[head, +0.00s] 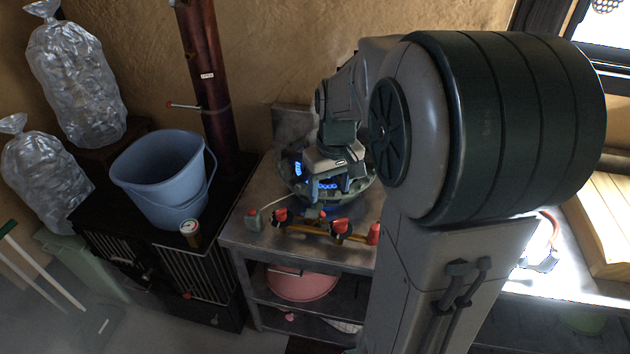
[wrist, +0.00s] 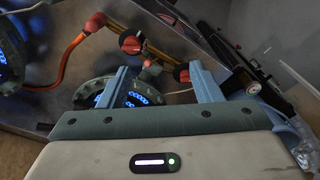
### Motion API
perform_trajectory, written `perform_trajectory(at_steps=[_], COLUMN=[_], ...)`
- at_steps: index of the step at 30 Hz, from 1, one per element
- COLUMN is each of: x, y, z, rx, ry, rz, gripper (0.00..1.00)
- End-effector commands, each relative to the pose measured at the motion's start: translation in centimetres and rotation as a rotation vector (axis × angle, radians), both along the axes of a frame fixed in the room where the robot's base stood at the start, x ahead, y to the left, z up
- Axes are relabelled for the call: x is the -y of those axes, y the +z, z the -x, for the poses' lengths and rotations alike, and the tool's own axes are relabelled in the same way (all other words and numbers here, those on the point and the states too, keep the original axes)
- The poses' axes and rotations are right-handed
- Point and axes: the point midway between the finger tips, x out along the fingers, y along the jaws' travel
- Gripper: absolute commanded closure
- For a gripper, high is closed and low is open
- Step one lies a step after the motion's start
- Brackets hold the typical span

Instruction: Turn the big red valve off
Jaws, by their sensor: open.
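Several red valve knobs sit along a brass pipe at the front edge of a metal counter. In the head view these include a left knob (head: 281,215), a middle knob (head: 340,226) and a right knob (head: 374,233). The wrist view shows a red knob on a black body (wrist: 131,42), another red knob (wrist: 184,75) and a smaller one (wrist: 95,21). I cannot tell which is the big valve. My gripper (wrist: 160,68) is open and empty, its fingers apart, pointing toward the pipe. In the head view my arm partly covers the counter.
Burners (wrist: 118,90) with blue flames lie below my gripper and at the left of the wrist view (wrist: 10,52). An orange hose (wrist: 66,58) runs there. A blue bucket (head: 165,185) stands on a black stove (head: 200,275). A pink basin (head: 300,284) sits on the lower shelf.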

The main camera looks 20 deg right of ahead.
Motion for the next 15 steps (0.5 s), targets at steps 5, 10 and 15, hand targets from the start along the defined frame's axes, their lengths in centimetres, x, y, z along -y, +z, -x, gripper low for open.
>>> perform_trajectory(at_steps=[5, 10, 15], x=[4.2, 6.6, 7.5], y=[-3.4, -5.6, -6.6], z=[-3.9, -5.7, -6.3], rx=[-0.058, -0.084, -0.092], ry=[0.022, 0.041, 0.048], rz=[-0.025, -0.043, -0.051], gripper=[0.41, 0.41, 0.41])
